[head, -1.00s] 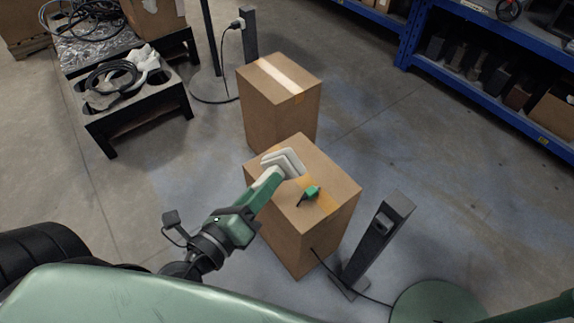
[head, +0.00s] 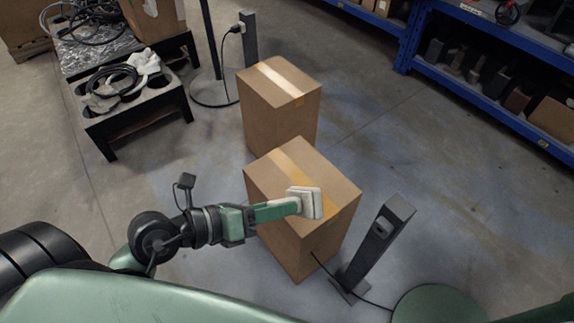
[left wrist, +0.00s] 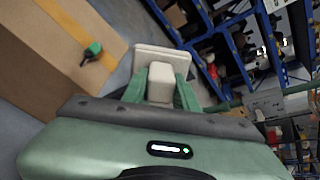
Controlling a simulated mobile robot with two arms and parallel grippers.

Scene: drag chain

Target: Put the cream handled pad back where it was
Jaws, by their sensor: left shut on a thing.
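The cream handled pad (head: 306,202) is held by my left gripper (head: 290,208) above the near cardboard box (head: 275,180). In the left wrist view the pad (left wrist: 160,58) shows beyond the fingers, with its handle between the fingers of my left gripper (left wrist: 160,85). In that view a small green and black object (left wrist: 93,50) lies on the box top beside an orange tape strip. In the head view the pad and gripper hide that object. My right gripper is not in view.
A second cardboard box (head: 280,105) stands behind the near one. A dark post (head: 378,240) stands right of the near box, with a cable on the floor. Blue shelving (head: 470,85) is at the back right, and a black rack (head: 135,115) at the left.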

